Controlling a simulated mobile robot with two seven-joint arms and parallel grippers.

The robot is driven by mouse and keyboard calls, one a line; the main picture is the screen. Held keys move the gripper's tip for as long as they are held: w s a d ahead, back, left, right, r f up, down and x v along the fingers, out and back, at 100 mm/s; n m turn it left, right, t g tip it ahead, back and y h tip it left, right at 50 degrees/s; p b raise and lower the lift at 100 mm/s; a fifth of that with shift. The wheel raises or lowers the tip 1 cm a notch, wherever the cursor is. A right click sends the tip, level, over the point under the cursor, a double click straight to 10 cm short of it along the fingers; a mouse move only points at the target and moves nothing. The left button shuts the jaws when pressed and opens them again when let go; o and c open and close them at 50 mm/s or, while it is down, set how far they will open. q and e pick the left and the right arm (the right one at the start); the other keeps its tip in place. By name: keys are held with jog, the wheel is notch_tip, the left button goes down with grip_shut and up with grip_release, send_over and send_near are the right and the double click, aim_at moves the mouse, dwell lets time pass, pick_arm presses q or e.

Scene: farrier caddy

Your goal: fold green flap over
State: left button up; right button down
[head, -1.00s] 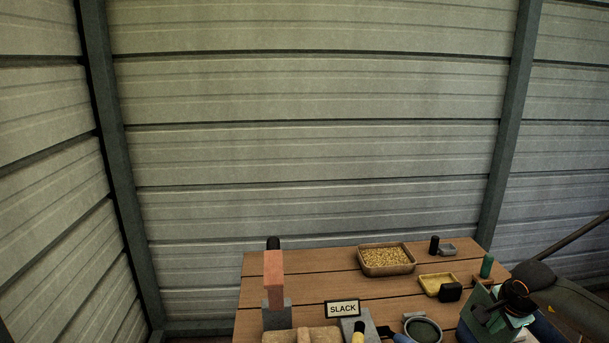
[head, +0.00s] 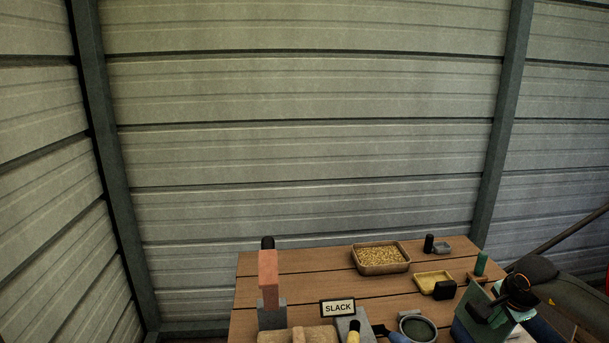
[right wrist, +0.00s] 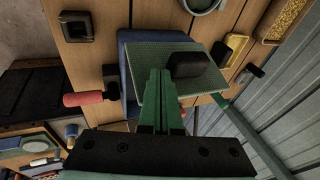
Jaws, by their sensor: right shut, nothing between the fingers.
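The green flap (head: 475,303) stands tilted at the right front corner of the table in the head view. In the right wrist view the green flap (right wrist: 151,56) is a flat textured panel with a black block (right wrist: 187,66) on its face, over a blue body (right wrist: 128,82). My right gripper (right wrist: 158,75) is shut and empty, its green fingers in front of the flap's face; whether they touch it I cannot tell. In the head view my right gripper (head: 505,304) is small and partly hidden beside the flap. My left gripper is not in view.
The wooden table (head: 305,288) holds a grain tray (head: 381,270), a yellow tray (head: 426,287), a round dish (head: 418,329), a SLACK sign (head: 338,308) and a reddish block (head: 268,279) on a grey base. A red handle (right wrist: 84,98) sticks out beside the blue body. Ribbed metal walls stand behind.

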jog(key=shift+d, duration=0.15)
jog(key=shift+d, duration=0.55)
jog(key=shift+w+d+f+b, duration=0.15)
jog(key=shift+d+b, duration=0.25)
jog(key=shift+d, duration=0.4)
